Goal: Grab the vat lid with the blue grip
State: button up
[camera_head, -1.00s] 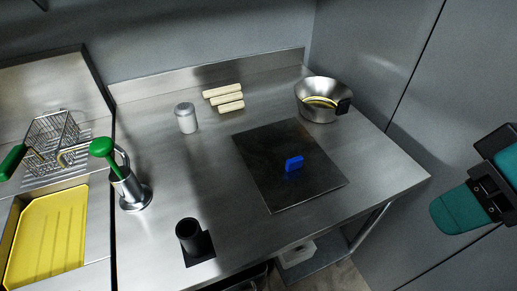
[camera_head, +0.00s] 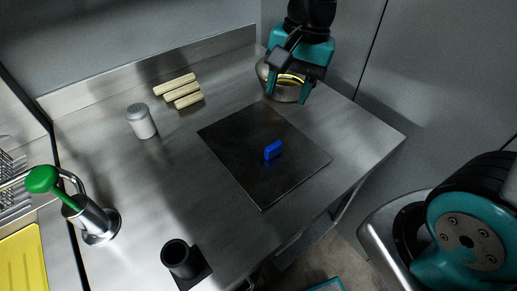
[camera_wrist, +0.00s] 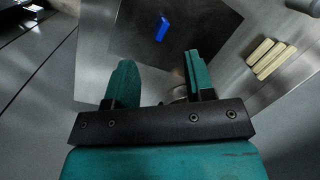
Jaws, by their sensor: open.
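The vat lid (camera_head: 235,133) is a dark flat square plate lying on the steel counter, with a blue grip (camera_head: 273,150) standing up near its middle. In the wrist view the lid (camera_wrist: 205,22) and its blue grip (camera_wrist: 162,29) show beyond my fingertips. My gripper (camera_head: 286,92) is open and empty, above the counter's back right, over the steel bowl and apart from the blue grip. In the wrist view the two teal fingers of my gripper (camera_wrist: 158,68) are spread apart.
A steel bowl (camera_head: 263,72) is partly hidden behind my gripper. Pale rolled sticks (camera_head: 183,101), a shaker (camera_head: 141,121), a green-topped pump (camera_head: 95,222), a black cup (camera_head: 178,260) and a yellow tray (camera_head: 25,262) stand to the left. A wall borders the counter's back.

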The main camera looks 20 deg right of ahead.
jog(key=w+d+f+m+b, duration=0.1)
jog(key=w+d+f+m, duration=0.2)
jog(key=w+f+m, duration=0.35)
jog(key=m+p, duration=0.1)
send_near(274, 144)
jog(key=shift+h, duration=0.4)
jog(key=f, duration=0.5)
jog(key=shift+s+a+f, duration=0.2)
jog(key=shift+a, duration=0.15)
jog(key=shift+a+f+p, duration=0.25)
jog(key=shift+f+p, duration=0.05)
jog(key=shift+f, duration=0.65)
jog(key=shift+a+f+p, duration=0.2)
jog(key=shift+f+p, duration=0.15)
jog(key=shift+f, duration=0.65)
jog(key=shift+a+f+p, duration=0.25)
jog(key=shift+f+p, duration=0.05)
jog(key=shift+f, duration=0.65)
jog(key=shift+c, duration=0.5)
grip_shut()
